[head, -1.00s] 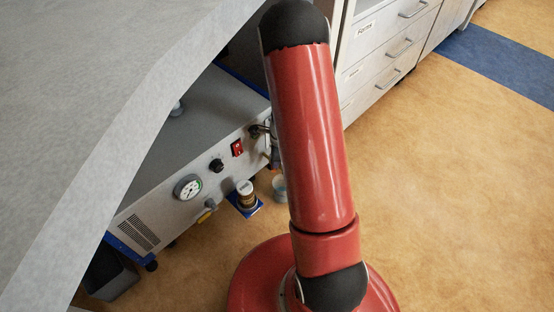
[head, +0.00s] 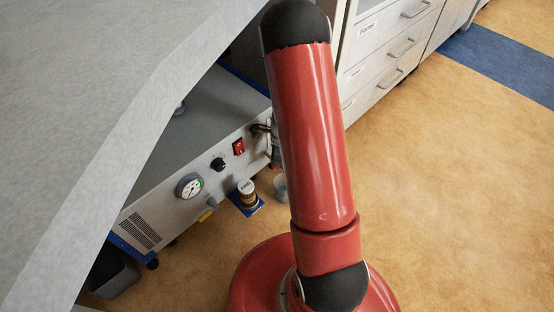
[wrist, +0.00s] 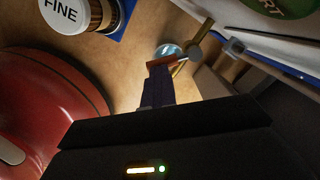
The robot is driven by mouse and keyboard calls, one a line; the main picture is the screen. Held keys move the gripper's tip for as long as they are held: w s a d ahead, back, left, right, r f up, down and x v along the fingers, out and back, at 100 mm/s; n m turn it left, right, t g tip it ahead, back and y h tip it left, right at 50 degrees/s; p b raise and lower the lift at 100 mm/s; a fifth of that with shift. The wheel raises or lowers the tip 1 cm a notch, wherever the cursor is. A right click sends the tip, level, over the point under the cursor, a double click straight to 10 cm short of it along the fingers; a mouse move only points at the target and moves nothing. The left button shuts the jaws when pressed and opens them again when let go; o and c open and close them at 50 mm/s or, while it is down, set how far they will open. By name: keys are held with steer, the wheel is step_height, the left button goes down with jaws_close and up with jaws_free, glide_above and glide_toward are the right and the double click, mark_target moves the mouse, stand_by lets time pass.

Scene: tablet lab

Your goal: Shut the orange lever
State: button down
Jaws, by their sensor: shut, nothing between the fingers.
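The orange lever (wrist: 172,60) shows in the wrist view as a short orange bar beside a brass-coloured rod and a grey round knob. My gripper (wrist: 158,84) is shut and empty. Its dark fingertips are right at the lever's near end in the picture; I cannot tell whether they touch it. The grey machine (head: 150,200) with a gauge (head: 189,186), a black knob and a red switch (head: 239,146) stands under the worktop.
A brown jar with a white lid (head: 247,192), marked FINE in the wrist view (wrist: 66,12), stands on a blue pad by the machine's front. A clear cup (head: 281,188) is beside it. The grey worktop (head: 90,90) overhangs the machine. Open floor lies right.

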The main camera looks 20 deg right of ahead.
stand_by(0.8)
steer(key=shift+w+d, duration=0.55)
steer(key=shift+d, duration=0.05)
step_height(320, 180, up, 8)
steer(key=p, duration=0.2)
steer(key=shift+s+d+f, duration=0.15)
steer(key=shift+s+d, duration=0.1)
steer(key=shift+d, duration=0.2)
